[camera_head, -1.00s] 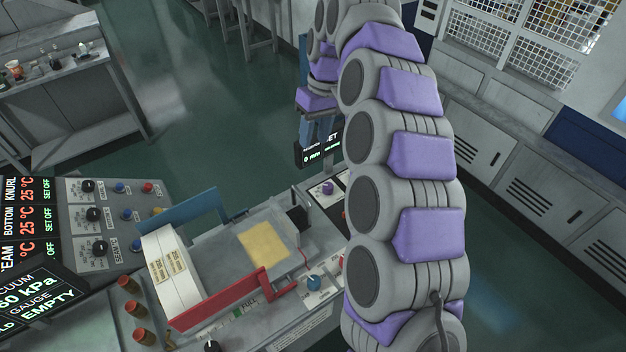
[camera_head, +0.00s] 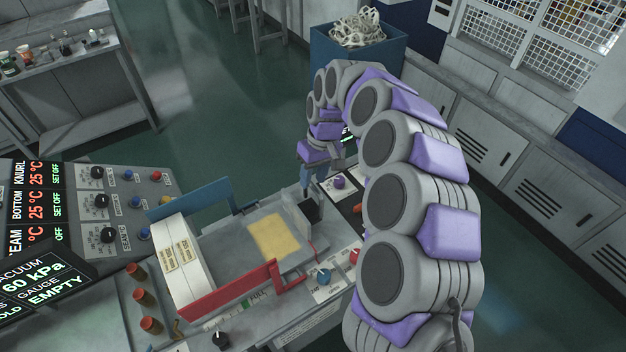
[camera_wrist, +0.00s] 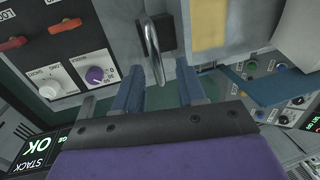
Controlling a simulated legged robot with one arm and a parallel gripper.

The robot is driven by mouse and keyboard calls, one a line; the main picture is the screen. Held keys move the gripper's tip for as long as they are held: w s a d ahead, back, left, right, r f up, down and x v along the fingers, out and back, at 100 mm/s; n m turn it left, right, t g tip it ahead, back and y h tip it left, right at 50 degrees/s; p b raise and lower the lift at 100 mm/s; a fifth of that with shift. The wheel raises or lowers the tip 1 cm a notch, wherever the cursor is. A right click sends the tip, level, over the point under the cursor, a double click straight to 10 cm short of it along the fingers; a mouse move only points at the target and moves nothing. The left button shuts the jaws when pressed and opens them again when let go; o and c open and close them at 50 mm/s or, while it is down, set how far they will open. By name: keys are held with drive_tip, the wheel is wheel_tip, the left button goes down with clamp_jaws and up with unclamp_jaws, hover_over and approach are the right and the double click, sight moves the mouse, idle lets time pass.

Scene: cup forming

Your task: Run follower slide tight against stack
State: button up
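The white stack (camera_head: 180,265) stands in the tray between a blue side plate (camera_head: 190,205) and a red side rail (camera_head: 225,293). The follower appears to be the black block (camera_head: 311,208) at the tray's far right end, apart from the stack. In the wrist view the black block (camera_wrist: 164,30) carries a curved metal handle (camera_wrist: 152,45). My gripper (camera_wrist: 160,80) is open, its two blue-grey fingers either side of the handle's lower end, with gaps on both sides. In the head view my gripper (camera_head: 307,182) is just above the block, partly hidden by my arm.
A yellow patch (camera_head: 273,237) lies on the bed between stack and block. Knobs (camera_head: 323,276) line the near edge. Red-brown cylinders (camera_head: 145,298) stand left of the stack. A display (camera_wrist: 35,155) reads "STACK OK". A blue bin (camera_head: 360,50) stands beyond.

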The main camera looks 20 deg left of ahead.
drive_tip(key=shift+a+f, duration=0.3)
drive_tip(key=shift+f, duration=0.25)
drive_tip(key=shift+s+f, duration=0.1)
drive_tip(key=shift+f, duration=0.1)
drive_tip(key=shift+d, duration=0.95)
drive_tip(key=shift+a+f, duration=0.1)
drive_tip(key=shift+a, duration=0.65)
drive_tip(key=c, duration=0.7)
drive_tip(key=shift+d, duration=0.15)
clamp_jaws()
